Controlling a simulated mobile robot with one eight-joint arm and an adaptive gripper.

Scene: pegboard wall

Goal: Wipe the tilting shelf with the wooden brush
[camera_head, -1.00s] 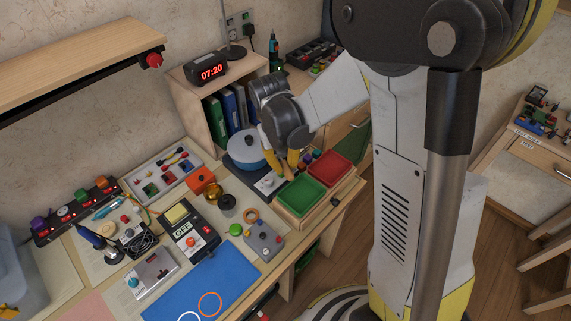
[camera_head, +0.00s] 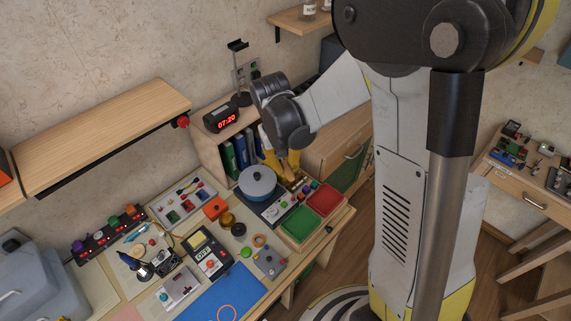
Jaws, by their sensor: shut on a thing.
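The tilting shelf (camera_head: 105,132) is a light wooden board with a dark front rail and a red knob (camera_head: 181,121) at its right end. It is fixed to the wall at the upper left. My gripper (camera_head: 282,172) points down over the desk to the right of the blue pot, well to the right of the shelf. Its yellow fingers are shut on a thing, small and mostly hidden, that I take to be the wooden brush. A brown, wood-coloured bit shows near the fingertips, but its outline is unclear.
A blue lidded pot (camera_head: 257,184) and green (camera_head: 300,222) and red (camera_head: 324,199) trays stand near my gripper. A clock (camera_head: 221,118) and a tall dark stand (camera_head: 238,70) are on the cubby between gripper and shelf. Below the shelf, the desk is crowded.

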